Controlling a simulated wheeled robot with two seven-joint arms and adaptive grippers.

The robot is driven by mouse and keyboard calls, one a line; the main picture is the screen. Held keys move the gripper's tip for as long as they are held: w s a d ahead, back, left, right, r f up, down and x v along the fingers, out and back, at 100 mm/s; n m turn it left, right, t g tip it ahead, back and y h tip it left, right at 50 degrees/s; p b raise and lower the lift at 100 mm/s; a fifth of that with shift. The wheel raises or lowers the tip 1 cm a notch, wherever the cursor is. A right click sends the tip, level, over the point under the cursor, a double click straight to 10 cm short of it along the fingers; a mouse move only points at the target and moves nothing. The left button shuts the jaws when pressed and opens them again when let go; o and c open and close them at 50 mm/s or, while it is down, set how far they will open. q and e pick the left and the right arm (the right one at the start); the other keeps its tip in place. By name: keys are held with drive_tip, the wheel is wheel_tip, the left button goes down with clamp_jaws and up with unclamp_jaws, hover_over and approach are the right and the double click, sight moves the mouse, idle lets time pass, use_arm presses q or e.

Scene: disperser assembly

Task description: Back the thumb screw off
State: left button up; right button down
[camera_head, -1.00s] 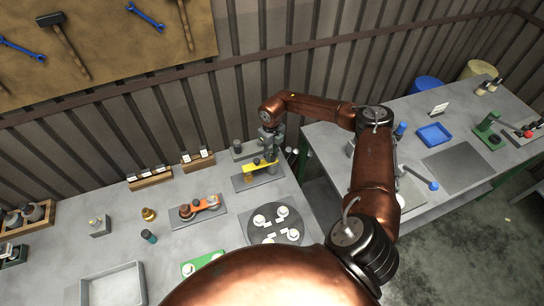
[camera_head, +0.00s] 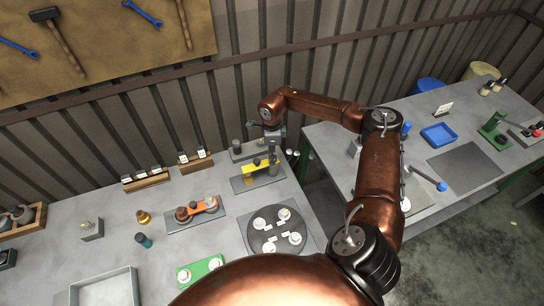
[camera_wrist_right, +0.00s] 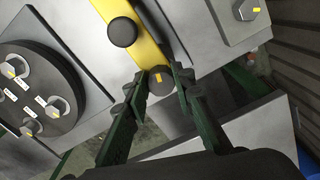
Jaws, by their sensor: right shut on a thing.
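The thumb screw (camera_wrist_right: 160,84) is a dark round knob with a small yellow mark, at the lower end of a yellow bar in the right wrist view. My right gripper (camera_wrist_right: 162,84) is shut on it, one finger on each side. The yellow bar (camera_wrist_right: 146,45) carries another black knob (camera_wrist_right: 122,32) further up and lies over a grey block. In the head view the bar (camera_head: 252,168) sits on its grey plate, and my right gripper (camera_head: 272,152) comes down at its right end. The screw's shaft is hidden. My left gripper is not in view.
A dark round disc with white-and-yellow fittings (camera_head: 270,244) stands in front of the bar. An orange-topped fixture (camera_head: 207,205) is to its left. A grey plate with hardware (camera_head: 240,154) lies behind. A gap separates this table from the right-hand table (camera_head: 465,166).

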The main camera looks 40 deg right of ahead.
drive_tip(key=shift+s+f+n, duration=0.1)
drive_tip(key=shift+n, duration=0.5)
drive_tip(key=c, duration=1.6)
unclamp_jaws()
drive_tip(key=shift+r, duration=0.2)
wheel_tip(320, 180, up, 12)
drive_tip(key=shift+f, duration=0.1)
